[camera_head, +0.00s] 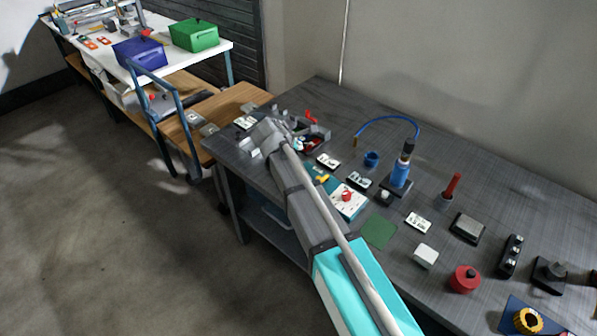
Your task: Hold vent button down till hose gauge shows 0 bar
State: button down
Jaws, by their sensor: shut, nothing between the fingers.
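A blue hose (385,119) arcs above the grey table from a brass-coloured end to the black top of a blue cylinder (399,174) on a dark base. I cannot make out a gauge reading. A small block with a pale top (385,197) sits just in front of the cylinder; I cannot tell whether it is the vent button. My arm reaches across the table's left part. My gripper (264,137) is at its far end, over the back left corner, well left of the hose and cylinder. It is small in view and looks shut and empty.
Near my arm are a grey tray with red parts (312,142), a blue cup (372,158) and a board with a red knob (349,202). To the right stand a red-handled tool (452,187), a red pot (464,279) and dark fixtures. The table's back right is clear.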

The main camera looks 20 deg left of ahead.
jog(key=shift+f+b, duration=4)
jog(key=shift+f, duration=0.15)
jog(key=shift+f+b, duration=0.95)
jog(key=shift+b, duration=0.05)
jog(key=shift+r, duration=0.15)
dwell(2.4)
jog(key=shift+r+p, duration=0.8)
jog(key=shift+p, duration=0.2)
